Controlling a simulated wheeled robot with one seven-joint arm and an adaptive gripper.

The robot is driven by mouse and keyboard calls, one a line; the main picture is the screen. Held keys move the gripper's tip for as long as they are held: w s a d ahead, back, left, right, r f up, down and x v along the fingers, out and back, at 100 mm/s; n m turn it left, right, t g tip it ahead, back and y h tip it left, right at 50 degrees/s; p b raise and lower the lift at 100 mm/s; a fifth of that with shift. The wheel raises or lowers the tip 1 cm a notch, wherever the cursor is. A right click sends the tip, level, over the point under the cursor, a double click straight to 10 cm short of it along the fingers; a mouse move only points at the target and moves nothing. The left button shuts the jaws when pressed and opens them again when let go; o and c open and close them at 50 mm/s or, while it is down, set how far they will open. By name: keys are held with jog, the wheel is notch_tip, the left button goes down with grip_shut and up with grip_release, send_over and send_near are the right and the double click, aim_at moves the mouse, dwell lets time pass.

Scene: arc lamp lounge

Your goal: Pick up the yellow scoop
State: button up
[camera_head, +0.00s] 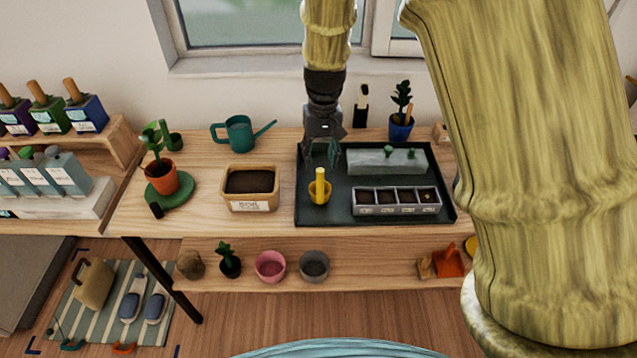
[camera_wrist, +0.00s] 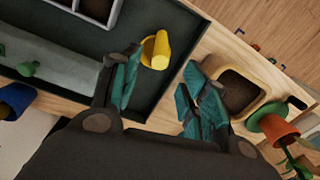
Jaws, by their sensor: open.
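The yellow scoop (camera_head: 319,188) sits on the dark tray (camera_head: 305,215), at its left side, with its handle standing up. In the wrist view the scoop (camera_wrist: 157,50) lies ahead of the fingers, nearer the left finger. My gripper (camera_head: 322,150) is above the back left part of the tray, behind the scoop in the head view. In the wrist view my gripper (camera_wrist: 155,95) has its two teal fingers spread wide with nothing held between them. The left finger overlaps the scoop's edge in this view; I cannot tell whether they touch.
On the tray are a grey block (camera_head: 380,161) with green sprouts and a seedling box (camera_head: 396,200) with soil cells. A soil bin (camera_head: 250,190), a potted plant (camera_head: 161,177) and a teal watering can (camera_head: 238,133) stand left of the tray. Pots sit on the lower shelf (camera_head: 350,265).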

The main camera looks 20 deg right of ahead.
aim_at(320, 171)
jog(key=f, duration=0.3)
jog(key=shift+a+f+p, duration=0.2)
jog(key=shift+f+p, duration=0.1)
jog(key=shift+f, duration=0.1)
jog(key=shift+s+f+p, duration=0.3)
jog(key=shift+f, duration=0.4)
jog(key=shift+f+p, duration=0.65)
jog(key=shift+f, duration=1.5)
grip_shut()
